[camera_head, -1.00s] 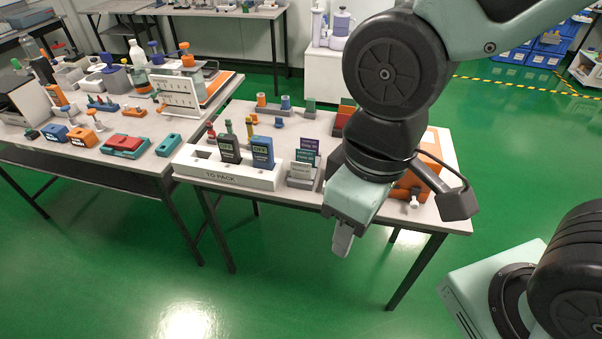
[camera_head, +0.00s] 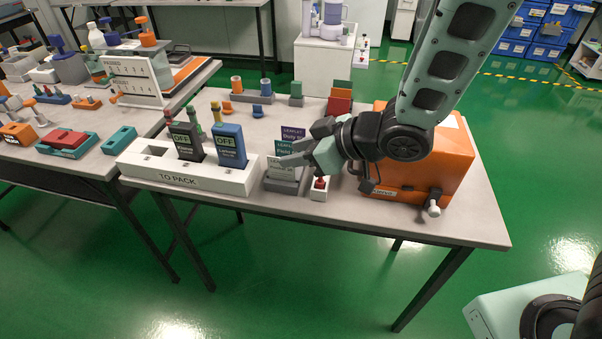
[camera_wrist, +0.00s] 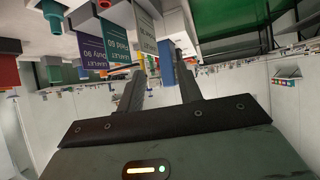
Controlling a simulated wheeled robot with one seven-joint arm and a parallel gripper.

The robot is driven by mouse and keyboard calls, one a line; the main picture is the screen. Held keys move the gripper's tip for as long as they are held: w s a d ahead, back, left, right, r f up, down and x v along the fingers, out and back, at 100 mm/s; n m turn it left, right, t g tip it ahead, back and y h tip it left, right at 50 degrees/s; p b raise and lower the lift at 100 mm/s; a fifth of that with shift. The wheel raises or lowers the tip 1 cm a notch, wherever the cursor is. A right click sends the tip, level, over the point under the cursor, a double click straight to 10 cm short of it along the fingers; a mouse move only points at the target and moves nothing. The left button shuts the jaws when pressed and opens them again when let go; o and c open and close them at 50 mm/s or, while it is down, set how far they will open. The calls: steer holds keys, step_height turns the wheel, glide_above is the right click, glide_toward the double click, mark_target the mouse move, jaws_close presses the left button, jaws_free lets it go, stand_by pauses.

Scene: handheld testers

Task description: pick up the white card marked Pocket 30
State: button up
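The white card marked Pocket 30 (camera_head: 281,170) stands upright at the front of a small grey holder (camera_head: 282,186). A teal card (camera_head: 284,148) and a purple card (camera_head: 292,133) stand behind it. My gripper (camera_head: 287,156) is just right of the cards, pointing left, its fingers partly covering them. In the wrist view the cards appear upside down, with the white card (camera_wrist: 146,30) just beyond the spread fingertips (camera_wrist: 159,70). The gripper is open and appears empty. I cannot tell whether a finger touches a card.
A white TO PACK tray (camera_head: 190,176) with a dark tester (camera_head: 187,142) and a blue tester (camera_head: 230,146) stands left of the cards. A small white block with a red top (camera_head: 319,188) is close under my gripper. An orange case (camera_head: 440,165) stands to the right.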

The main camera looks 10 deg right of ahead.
mark_target(274, 160)
steer(key=shift+y, duration=0.6)
steer(key=w+a+f, duration=0.4)
steer(key=f, duration=0.1)
steer(key=shift+w+a+f+b, duration=0.25)
steer(key=shift+a+b, duration=0.05)
steer(key=shift+a, duration=0.05)
jaws_close()
